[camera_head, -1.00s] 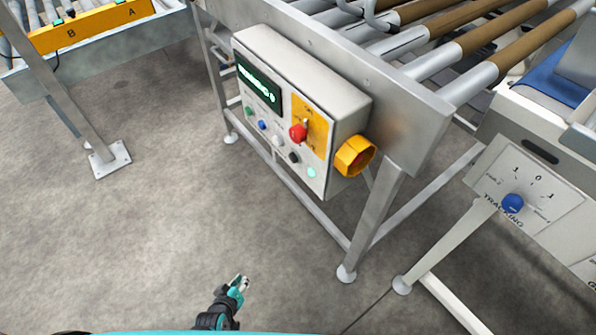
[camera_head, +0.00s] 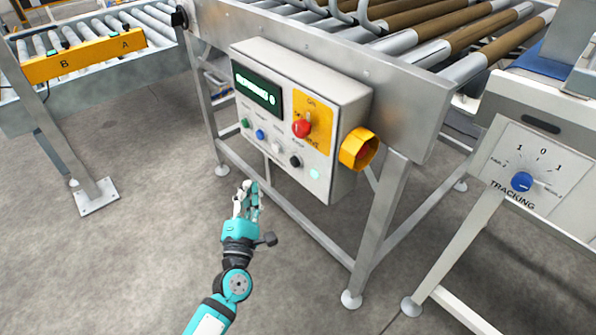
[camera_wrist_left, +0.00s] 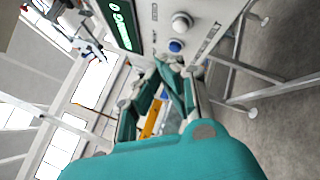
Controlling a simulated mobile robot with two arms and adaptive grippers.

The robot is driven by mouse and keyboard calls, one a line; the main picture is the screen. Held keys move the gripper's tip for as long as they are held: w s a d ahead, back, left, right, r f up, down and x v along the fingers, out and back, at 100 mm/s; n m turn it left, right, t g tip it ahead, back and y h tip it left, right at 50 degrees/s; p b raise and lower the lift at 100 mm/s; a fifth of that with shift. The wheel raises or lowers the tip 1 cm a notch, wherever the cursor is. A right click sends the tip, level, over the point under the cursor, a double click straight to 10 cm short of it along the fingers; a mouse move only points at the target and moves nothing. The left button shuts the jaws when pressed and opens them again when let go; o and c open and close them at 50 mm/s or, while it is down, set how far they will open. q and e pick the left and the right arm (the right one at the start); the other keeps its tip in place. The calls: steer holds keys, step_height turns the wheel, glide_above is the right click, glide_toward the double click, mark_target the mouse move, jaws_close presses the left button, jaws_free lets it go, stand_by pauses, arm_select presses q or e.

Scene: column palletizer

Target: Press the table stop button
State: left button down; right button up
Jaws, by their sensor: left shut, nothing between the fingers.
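A grey control box (camera_head: 345,103) on the roller table's frame carries the buttons. Its front has a lit green display (camera_head: 258,91), a red knob (camera_head: 301,129) on a yellow plate, and a row of small buttons: green (camera_head: 245,123), blue (camera_head: 260,134), white (camera_head: 276,148), black (camera_head: 295,161) and pale lit green (camera_head: 314,174). The button labels are too small to read surely. My left gripper (camera_head: 249,187) is shut and empty, below and in front of the row. In the left wrist view its fingers (camera_wrist_left: 167,66) point towards the blue button (camera_wrist_left: 176,46) and white button (camera_wrist_left: 181,22).
A yellow housing (camera_head: 358,148) with a red inside juts from the box's right side. Metal table legs (camera_head: 377,235) stand below. A tracking panel (camera_head: 535,165) with a blue knob is at right; another conveyor (camera_head: 85,55) is at left. The floor around my left arm is clear.

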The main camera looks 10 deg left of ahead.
mark_target(295, 162)
arm_select(q)
steer(key=shift+w, duration=0.1)
steer(key=w+d+b, duration=0.1)
steer(key=w+d, duration=0.4)
steer(key=w, duration=0.2)
steer(key=shift+d, duration=0.2)
arm_select(e)
steer(key=shift+w+a+r, duration=0.1)
steer(key=shift+w+r, duration=0.3)
steer(key=shift+r, duration=0.3)
steer(key=shift+w+a+r, duration=0.1)
steer(key=shift+w+r, duration=0.35)
steer(key=shift+r, duration=0.2)
steer(key=shift+w+r, duration=0.4)
steer(key=shift+r, duration=0.3)
arm_select(q)
steer(key=shift+w+d+b, duration=0.25)
steer(key=shift+b, duration=0.05)
arm_select(e)
steer(key=shift+w+r, duration=0.35)
steer(key=shift+r, duration=0.15)
